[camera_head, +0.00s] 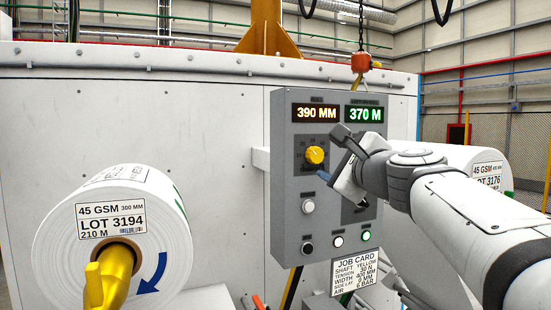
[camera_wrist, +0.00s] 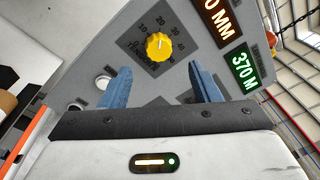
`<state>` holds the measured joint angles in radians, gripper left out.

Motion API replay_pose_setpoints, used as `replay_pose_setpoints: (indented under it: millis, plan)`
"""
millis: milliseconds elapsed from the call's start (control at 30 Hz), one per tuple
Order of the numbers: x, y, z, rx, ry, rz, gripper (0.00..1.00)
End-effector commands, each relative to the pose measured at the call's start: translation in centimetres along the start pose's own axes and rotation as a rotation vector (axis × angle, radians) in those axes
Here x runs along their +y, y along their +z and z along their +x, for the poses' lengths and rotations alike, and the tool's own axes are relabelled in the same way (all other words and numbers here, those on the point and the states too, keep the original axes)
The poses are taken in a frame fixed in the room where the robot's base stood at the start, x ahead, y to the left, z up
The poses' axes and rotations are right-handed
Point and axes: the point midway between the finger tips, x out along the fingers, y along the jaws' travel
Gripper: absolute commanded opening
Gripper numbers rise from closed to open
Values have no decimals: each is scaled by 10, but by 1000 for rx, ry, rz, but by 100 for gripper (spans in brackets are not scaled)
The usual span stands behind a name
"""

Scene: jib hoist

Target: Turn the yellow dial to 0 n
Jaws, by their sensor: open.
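The yellow dial (camera_head: 314,155) sits on the left of a grey control panel (camera_head: 290,230), below the orange 390 MM display (camera_head: 316,112). In the wrist view the dial (camera_wrist: 158,46) shows with a printed scale of numbers around it and a pale pointer mark near its top. I cannot read its exact setting. My gripper (camera_head: 328,158) is just right of the dial in the head view. In the wrist view my gripper's blue fingers (camera_wrist: 160,88) are apart, with nothing between them, and the dial lies beyond the tips.
A green 370 M display (camera_head: 364,114) is beside the orange one. White buttons (camera_head: 308,206) and a lit green one (camera_head: 366,236) are lower on the panel. A job card (camera_head: 368,270) hangs below. Paper rolls stand left (camera_head: 75,235) and right (camera_head: 490,160). An orange hoist hook block (camera_head: 361,62) hangs above.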

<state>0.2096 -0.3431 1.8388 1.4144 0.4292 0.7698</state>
Motion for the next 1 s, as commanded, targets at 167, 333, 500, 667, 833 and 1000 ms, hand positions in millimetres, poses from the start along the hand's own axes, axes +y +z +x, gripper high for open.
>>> replay_pose_setpoints:
  millis: [167, 333, 500, 667, 833, 1000]
  plan:
    - [1, 0, 31, -1, 7, 0, 57]
    - [1, 0, 54, -1, 5, -2, 57]
    - [1, 0, 65, 1, 4, -4, 57]
    - [1, -1, 66, 1, 3, -5, 57]
    - [1, -1, 66, 2, 3, -5, 52]
    - [1, -1, 66, 2, 3, -5, 38]
